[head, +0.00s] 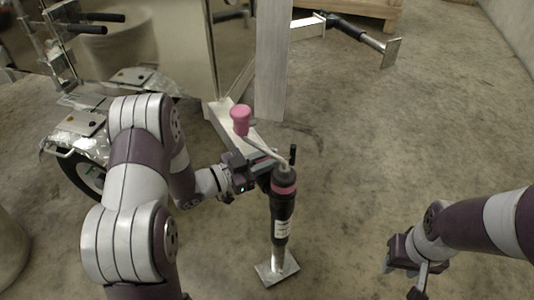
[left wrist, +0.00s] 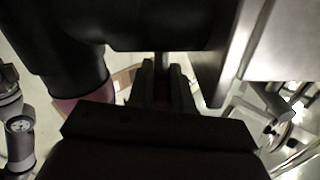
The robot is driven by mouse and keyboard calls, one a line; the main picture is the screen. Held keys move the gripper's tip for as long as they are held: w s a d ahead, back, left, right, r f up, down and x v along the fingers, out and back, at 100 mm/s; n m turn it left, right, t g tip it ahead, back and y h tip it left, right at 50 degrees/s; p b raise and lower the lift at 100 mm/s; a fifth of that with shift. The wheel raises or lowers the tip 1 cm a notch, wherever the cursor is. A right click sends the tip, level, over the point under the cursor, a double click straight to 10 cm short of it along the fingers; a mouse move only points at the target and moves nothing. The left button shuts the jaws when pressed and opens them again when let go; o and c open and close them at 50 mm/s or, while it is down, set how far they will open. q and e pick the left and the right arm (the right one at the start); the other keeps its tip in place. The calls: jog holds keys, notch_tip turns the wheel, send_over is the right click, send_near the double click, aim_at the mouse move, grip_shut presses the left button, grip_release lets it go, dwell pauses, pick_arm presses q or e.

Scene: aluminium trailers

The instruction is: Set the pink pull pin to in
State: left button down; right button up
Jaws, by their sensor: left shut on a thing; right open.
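A black jack (head: 283,210) with a pink band near its top stands upright on a square foot plate, beside the trailer's aluminium tongue (head: 232,122). Its crank has a pink knob (head: 240,120). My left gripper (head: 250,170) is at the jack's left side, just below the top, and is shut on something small. In the left wrist view the fingers (left wrist: 160,90) close around a dark, faintly reddish piece, seemingly the pink pull pin; the fingers hide most of it, so its in or out position cannot be told. My right gripper (head: 402,280) is open and empty, low at the right.
An aluminium post (head: 272,60) rises behind the jack. A trailer wheel (head: 80,178) with a fender is at the left. Another jack (head: 360,34) lies sideways at the back. The concrete floor to the right is clear.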

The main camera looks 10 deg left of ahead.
pick_arm(q)
jog(key=shift+f, duration=0.2)
jog(key=c, duration=1.1)
grip_release()
jog(key=shift+f, duration=0.1)
jog(key=shift+a, duration=0.1)
jog(key=p+v, duration=0.5)
jog(key=v, duration=0.7)
jog(key=shift+s+a, duration=0.15)
jog(key=shift+s, duration=0.1)
